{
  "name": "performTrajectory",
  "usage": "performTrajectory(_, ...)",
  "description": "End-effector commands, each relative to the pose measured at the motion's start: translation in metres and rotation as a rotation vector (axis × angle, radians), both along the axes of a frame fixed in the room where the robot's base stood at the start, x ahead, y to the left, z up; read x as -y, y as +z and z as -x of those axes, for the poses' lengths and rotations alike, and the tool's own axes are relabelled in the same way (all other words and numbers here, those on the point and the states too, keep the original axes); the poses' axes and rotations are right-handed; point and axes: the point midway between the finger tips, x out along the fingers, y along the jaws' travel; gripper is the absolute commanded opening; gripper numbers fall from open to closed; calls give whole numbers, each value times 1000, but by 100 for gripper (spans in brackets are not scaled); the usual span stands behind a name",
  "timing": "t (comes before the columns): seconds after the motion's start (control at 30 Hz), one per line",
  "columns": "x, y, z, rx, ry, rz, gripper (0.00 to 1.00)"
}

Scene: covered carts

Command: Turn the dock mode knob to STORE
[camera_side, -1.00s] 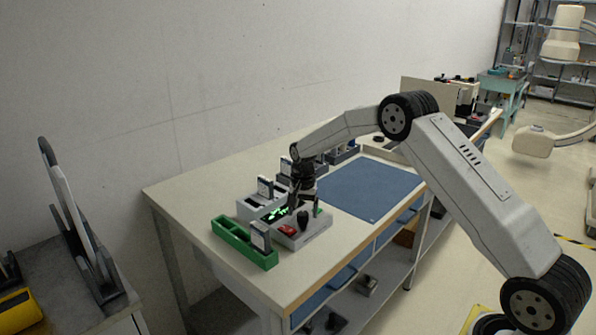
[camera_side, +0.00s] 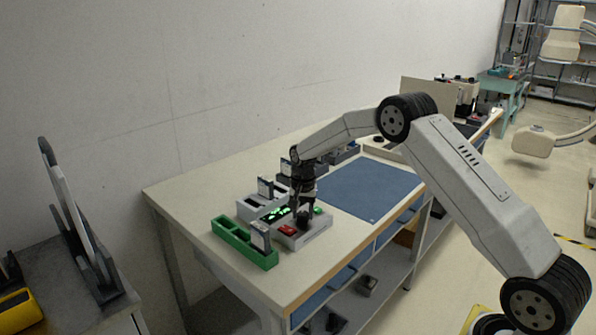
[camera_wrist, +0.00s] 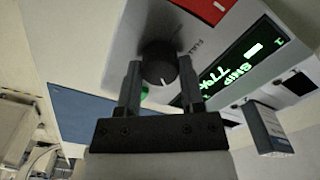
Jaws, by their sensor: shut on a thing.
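The dock mode knob (camera_wrist: 158,62) is round and black with a white pointer line, on the grey dock box (camera_wrist: 118,22). My gripper (camera_wrist: 158,75) is shut on it, one finger at each side, in the wrist view. In the side view my gripper (camera_side: 303,215) points down at the dock and mostly hides the knob. The dock's dark display (camera_wrist: 228,65) glows green and seems to read SHIP with digits beside it. A red patch (camera_wrist: 205,8) lies on the box top. The label by the knob is only partly readable; no STORE mark is legible.
A green two-slot holder (camera_side: 232,240) stands left of the dock on the bench. Dark upright modules (camera_side: 265,187) stand in holders behind. A blue mat (camera_side: 365,188) lies to the right. The bench front edge is near the dock.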

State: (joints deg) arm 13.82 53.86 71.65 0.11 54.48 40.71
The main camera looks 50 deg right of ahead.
Motion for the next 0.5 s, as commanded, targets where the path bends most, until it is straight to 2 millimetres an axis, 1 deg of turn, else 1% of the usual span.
performTrajectory(0.27,0,0,-1,1,123,2,0)
performTrajectory(0.5,0,0,-1,1,309,2,0)
